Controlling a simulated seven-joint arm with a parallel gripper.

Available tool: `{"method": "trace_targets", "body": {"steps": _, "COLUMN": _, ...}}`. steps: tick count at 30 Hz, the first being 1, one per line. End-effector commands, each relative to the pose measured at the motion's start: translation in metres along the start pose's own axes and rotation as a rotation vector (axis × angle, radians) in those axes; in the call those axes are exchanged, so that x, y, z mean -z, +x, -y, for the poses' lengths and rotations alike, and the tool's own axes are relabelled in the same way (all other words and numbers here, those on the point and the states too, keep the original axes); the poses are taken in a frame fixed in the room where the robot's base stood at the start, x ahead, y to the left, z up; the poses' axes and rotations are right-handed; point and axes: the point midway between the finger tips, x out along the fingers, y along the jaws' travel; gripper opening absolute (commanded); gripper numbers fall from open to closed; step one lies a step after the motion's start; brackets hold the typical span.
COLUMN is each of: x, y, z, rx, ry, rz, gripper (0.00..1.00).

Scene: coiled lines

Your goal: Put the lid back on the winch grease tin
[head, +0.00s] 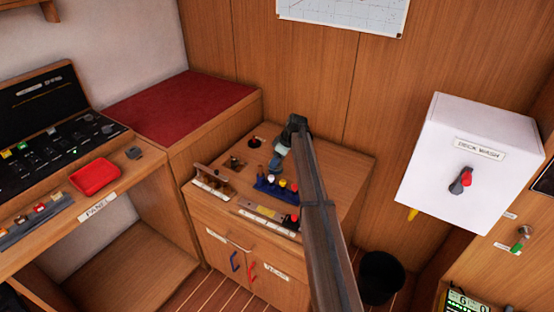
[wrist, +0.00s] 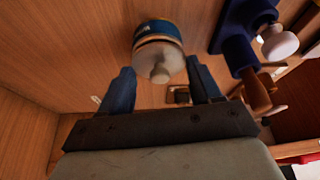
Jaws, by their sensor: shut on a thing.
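In the wrist view the winch grease tin (wrist: 157,29) is a round blue tin on the wooden top. Its pale lid (wrist: 148,57), with a round knob in the middle, shows in front of the tin's open-end side, close to it. My gripper (wrist: 160,68) is shut on the lid, one blue finger on each side. Whether the lid touches or is seated on the tin I cannot tell.
A blue rack (head: 266,187) with several knobbed items stands close by on the cabinet top (head: 338,168); it also shows in the wrist view (wrist: 232,28). A wooden-handled carrier (head: 212,182) is at left, a long tray (head: 266,216) in front. A white box (head: 463,130) hangs at right.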

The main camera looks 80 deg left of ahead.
Motion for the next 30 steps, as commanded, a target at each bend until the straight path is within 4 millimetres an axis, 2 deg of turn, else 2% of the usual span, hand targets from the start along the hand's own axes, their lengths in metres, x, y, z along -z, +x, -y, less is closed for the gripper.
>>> {"method": "trace_targets", "body": {"steps": 3, "x": 0.0000, "y": -0.0001, "z": 0.0000, "rx": 0.000, "ry": 0.000, "rz": 0.000, "gripper": 0.35}}
{"method": "trace_targets", "body": {"steps": 4, "x": 0.0000, "y": -0.0001, "z": 0.0000, "rx": 0.000, "ry": 0.000, "rz": 0.000, "gripper": 0.66}}
{"method": "trace_targets", "body": {"steps": 12, "x": 0.0001, "y": -0.0001, "z": -0.0001, "rx": 0.000, "ry": 0.000, "rz": 0.000, "gripper": 0.92}}
{"method": "trace_targets", "body": {"steps": 17, "x": 0.0000, "y": -0.0001, "z": 0.0000, "rx": 0.000, "ry": 0.000, "rz": 0.000, "gripper": 0.93}}
{"method": "trace_targets", "body": {"steps": 20, "x": 0.0000, "y": 0.0000, "z": 0.0000, "rx": 0.000, "ry": 0.000, "rz": 0.000, "gripper": 1.00}}
{"method": "trace_targets", "body": {"steps": 30, "x": 0.0008, "y": -0.0018, "z": -0.0001, "rx": 0.000, "ry": 0.000, "rz": 0.000, "gripper": 1.00}}
